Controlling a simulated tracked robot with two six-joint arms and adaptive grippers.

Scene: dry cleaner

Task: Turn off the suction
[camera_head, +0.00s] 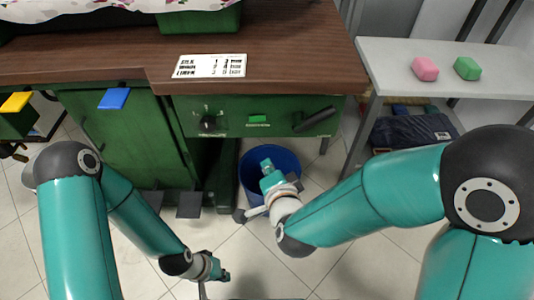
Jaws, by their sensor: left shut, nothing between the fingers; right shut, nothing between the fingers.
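A green control panel (235,106) is set under the front edge of the brown tabletop. It carries a small dark knob (208,123) at the left, a bright green rectangle (257,118) in the middle and a black lever-like handle (315,121) at the right, slanting up to the right. I cannot tell which one works the suction. My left gripper (219,275) is low over the floor, well below the panel, shut and empty. My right gripper (270,177) is in front of the blue bucket in the picture, below the panel, shut and touching no control.
A blue bucket (287,160) stands on the floor below the panel. Dark pedals (189,205) lie left of it. A white label card (210,66) lies on the brown tabletop (290,45). A grey side table (500,72) with pink and green blocks stands right.

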